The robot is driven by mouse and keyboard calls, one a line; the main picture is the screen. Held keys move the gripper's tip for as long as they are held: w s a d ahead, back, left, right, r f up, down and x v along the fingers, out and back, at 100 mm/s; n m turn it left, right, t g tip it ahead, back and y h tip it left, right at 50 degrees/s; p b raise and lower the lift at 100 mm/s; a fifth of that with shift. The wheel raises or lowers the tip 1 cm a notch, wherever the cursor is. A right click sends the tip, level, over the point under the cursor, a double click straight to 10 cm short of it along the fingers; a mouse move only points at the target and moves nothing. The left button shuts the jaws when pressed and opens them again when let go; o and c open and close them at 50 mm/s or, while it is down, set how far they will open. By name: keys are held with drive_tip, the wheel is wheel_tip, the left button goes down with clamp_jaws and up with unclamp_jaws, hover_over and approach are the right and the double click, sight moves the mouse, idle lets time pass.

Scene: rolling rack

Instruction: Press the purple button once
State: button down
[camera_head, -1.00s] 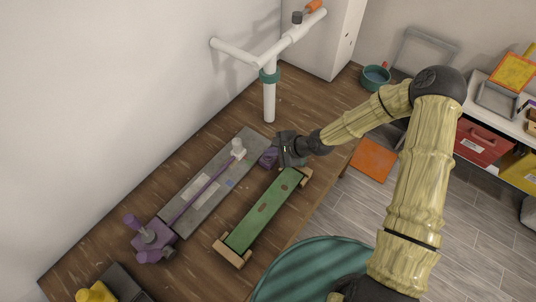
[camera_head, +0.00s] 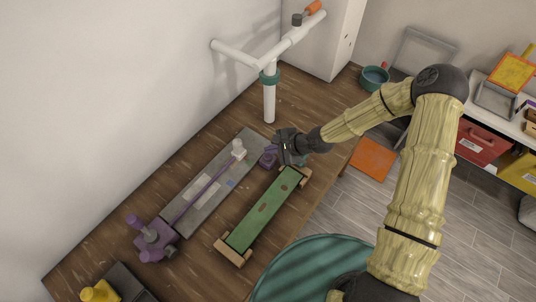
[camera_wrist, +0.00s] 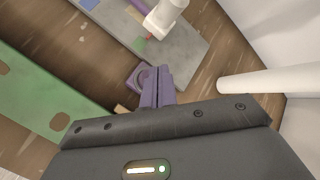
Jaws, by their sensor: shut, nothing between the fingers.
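A small purple piece with a round rim, which looks like the purple button (camera_wrist: 134,79), sits beside the end of the grey board in the wrist view. It also shows in the head view (camera_head: 266,161), partly hidden by my gripper. My gripper (camera_wrist: 158,72) has purple fingers, shut together and empty. Their tips overlap the rim's right side in the wrist view. I cannot tell whether they touch it or hover above it. In the head view, my gripper (camera_head: 272,150) is at the right end of the grey board.
A green board (camera_head: 262,215) lies alongside. A white pipe stand (camera_head: 269,100) rises behind. A yellow item (camera_head: 100,291) sits at lower left.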

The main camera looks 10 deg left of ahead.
drive_tip(key=shift+r+p, duration=2.05)
drive_tip(key=shift+r, duration=0.5)
drive_tip(key=shift+d+f, duration=0.1)
drive_tip(key=n+h+b, duration=0.2)
drive_tip(key=n+h, duration=0.2)
approach(272, 157)
drive_tip(key=d, duration=0.1)
drive_tip(key=d+r, duration=0.1)
drive_tip(key=d, duration=0.2)
drive_tip(key=shift+w+d+r, duration=0.3)
drive_tip(key=s+d+r+n+h+b, duration=0.2)
drive_tip(key=s+d+r, duration=0.3)
drive_tip(key=d, duration=0.4)
drive_tip(key=s+d+r+n+h+b, duration=0.2)
drive_tip(key=s+d+r+n, duration=0.3)
drive_tip(key=d, duration=0.4)
wheel_tip(272, 157, up, 3)
drive_tip(key=shift+s+d+f+t+h+b, duration=0.15)
drive_tip(key=shift+s+d+t+h+b, duration=0.3)
drive_tip(key=shift+s, duration=0.4)
